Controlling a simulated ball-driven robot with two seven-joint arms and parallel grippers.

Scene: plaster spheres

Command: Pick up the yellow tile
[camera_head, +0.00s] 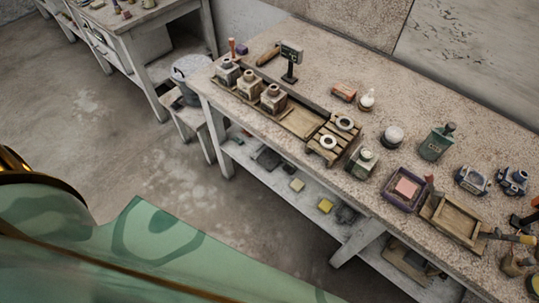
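A small yellow tile (325,205) lies on the lower shelf (268,187) of the long workbench, near the shelf's front edge. A beige block (297,185) lies to its left on the same shelf, and a dark, unclear item (346,215) lies just to its right. The tile's upper face shows and nothing covers it. Neither of my grippers is in view, so I cannot see whether they are open or shut.
The benchtop overhangs the shelf. It carries several grey jars, a wooden tray (303,122), a purple tray (405,204) with a pink block, and a green bottle (436,143). A bench leg (357,240) stands right of the tile. A stool with a bucket (190,82) stands left. Floor in front is clear.

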